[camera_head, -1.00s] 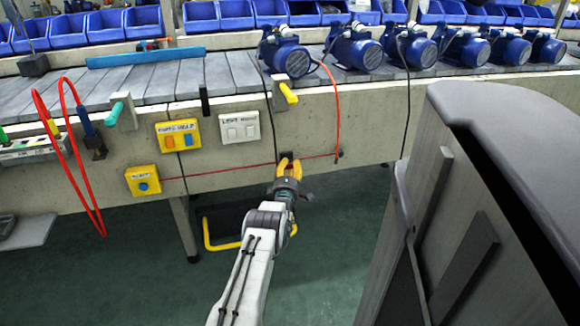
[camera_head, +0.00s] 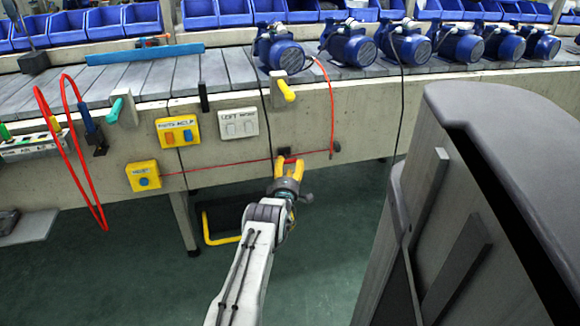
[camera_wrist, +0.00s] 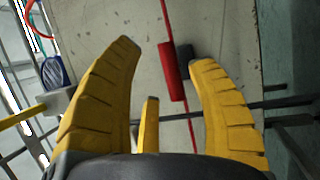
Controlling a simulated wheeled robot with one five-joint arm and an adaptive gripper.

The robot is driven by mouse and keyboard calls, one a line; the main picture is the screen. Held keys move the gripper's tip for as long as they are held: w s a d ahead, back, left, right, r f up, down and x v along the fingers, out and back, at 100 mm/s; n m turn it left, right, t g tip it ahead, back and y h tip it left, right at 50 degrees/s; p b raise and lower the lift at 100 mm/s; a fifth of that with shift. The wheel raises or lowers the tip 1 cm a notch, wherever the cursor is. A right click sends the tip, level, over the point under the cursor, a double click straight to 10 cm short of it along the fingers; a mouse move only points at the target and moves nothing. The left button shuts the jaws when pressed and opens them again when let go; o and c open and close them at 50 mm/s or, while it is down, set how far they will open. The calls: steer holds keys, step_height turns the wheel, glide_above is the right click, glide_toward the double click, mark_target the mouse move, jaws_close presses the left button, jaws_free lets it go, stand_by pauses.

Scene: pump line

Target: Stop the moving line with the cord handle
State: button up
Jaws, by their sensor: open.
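A thin red cord (camera_head: 230,164) runs along the front of the conveyor frame from a yellow box with a blue button (camera_head: 143,176). In the wrist view, a red cylindrical handle (camera_wrist: 171,72) with a dark piece beside it sits on this cord. My gripper (camera_head: 288,161) has yellow fingers and is open in front of the cord. In the wrist view, the gripper (camera_wrist: 165,56) has the handle between its fingers, nearer the right fingertip, with a gap to the left finger. Contact with the right finger cannot be told. In the head view, the fingers largely hide the handle.
Blue pumps (camera_head: 348,46) stand on the slatted conveyor (camera_head: 160,80) above. A yellow lever (camera_head: 287,90), a yellow switch box (camera_head: 178,131), a white switch plate (camera_head: 239,123) and a red hose loop (camera_head: 75,150) are nearby. A large grey body (camera_head: 470,210) fills the right.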

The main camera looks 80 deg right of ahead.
steer(key=shift+a, duration=0.1)
steer(key=a+f, duration=0.2)
steer(key=a, duration=0.9)
steer(key=shift+a, duration=0.3)
steer(key=shift+f, duration=0.1)
stand_by(0.3)
steer(key=shift+w, duration=0.15)
stand_by(0.4)
